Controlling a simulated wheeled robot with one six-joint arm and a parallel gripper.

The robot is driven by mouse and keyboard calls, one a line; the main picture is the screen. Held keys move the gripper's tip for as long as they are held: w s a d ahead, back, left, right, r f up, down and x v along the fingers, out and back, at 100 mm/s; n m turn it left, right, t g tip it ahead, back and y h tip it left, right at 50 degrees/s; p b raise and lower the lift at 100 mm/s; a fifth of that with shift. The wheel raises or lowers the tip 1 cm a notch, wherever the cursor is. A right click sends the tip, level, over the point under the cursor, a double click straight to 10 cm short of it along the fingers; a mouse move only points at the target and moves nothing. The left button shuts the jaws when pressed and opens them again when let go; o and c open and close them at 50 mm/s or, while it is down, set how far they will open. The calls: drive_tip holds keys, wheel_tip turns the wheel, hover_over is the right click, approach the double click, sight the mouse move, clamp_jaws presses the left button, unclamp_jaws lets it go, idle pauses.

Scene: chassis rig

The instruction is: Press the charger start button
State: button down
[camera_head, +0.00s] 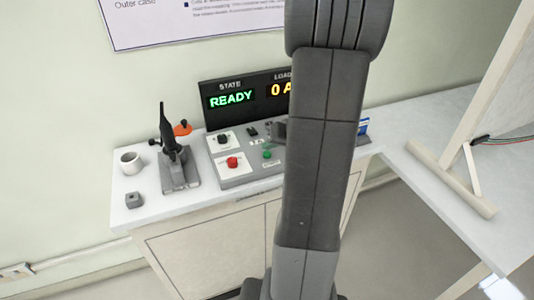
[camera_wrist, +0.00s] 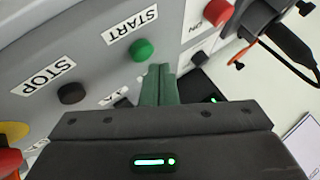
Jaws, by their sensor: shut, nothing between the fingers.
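The charger start button (camera_wrist: 142,50) is a round green button beside a START label in the wrist view. It also shows in the head view as a small green button (camera_head: 267,154) on the grey charger panel (camera_head: 240,180), just left of my arm. My gripper (camera_wrist: 158,70) is shut and empty, its green fingers together. In the wrist view, the fingertips appear just below and right of the button; I cannot tell whether they touch it. In the head view my arm hides much of the panel's right side. The display (camera_head: 231,98) reads READY.
A dark STOP button (camera_wrist: 71,93) is left of the fingers. A red button (camera_head: 232,162) sits left of the green one. A black plug holder (camera_head: 176,165), a white mug (camera_head: 131,162) and a small grey block (camera_head: 134,200) stand to the left on the white bench.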

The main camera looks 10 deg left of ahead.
sight(270, 155)
drive_tip(key=shift+f, duration=0.1)
idle(0.3)
drive_tip(key=shift+f+b, duration=0.35)
drive_tip(key=shift+b, duration=0.45)
drive_tip(key=shift+f+b, duration=0.4)
drive_tip(key=shift+b, duration=0.25)
idle(0.3)
drive_tip(key=shift+r, duration=0.15)
drive_tip(key=shift+r+p, duration=0.35)
drive_tip(key=shift+r, duration=0.4)
drive_tip(key=shift+r+p, duration=1.3)
drive_tip(key=shift+r, duration=1.2)
drive_tip(key=shift+f, duration=0.1)
